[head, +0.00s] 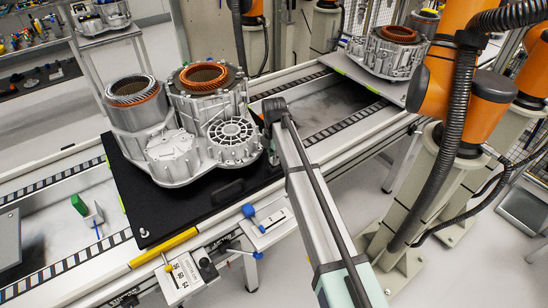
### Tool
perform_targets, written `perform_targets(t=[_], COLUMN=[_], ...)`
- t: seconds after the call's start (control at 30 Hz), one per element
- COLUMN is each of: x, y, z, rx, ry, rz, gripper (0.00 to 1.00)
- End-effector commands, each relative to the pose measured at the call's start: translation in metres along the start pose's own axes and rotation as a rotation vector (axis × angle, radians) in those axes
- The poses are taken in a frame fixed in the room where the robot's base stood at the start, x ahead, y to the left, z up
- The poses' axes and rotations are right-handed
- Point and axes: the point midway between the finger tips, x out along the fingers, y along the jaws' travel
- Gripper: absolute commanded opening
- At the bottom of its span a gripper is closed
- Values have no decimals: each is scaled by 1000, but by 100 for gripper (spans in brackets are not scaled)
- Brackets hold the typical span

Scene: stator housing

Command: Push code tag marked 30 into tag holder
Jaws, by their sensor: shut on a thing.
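My grey arm reaches in from the bottom, and its dark end, my gripper (272,150), is at the right side of the stator housing (205,120), close to the housing's round ribbed cover. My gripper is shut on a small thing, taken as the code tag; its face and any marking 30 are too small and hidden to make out. The arm covers part of the area there. I cannot pick out the tag holder. The housing stands on a black pallet (210,197) on the conveyor.
A green block (78,204) is left of the pallet. Another housing (390,50) stands farther back. An orange robot (440,75) stands at right.

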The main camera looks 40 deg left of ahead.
Motion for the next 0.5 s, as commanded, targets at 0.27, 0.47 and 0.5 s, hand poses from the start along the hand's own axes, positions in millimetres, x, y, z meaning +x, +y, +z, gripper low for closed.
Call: perform_targets(t=[0.27, 0.47, 0.5], x=[7, 11, 12], y=[0, 0, 0], z=[0, 0, 0], rx=[0, 0, 0], ry=[0, 0, 0], rz=[0, 0, 0], gripper=[0, 0, 0])
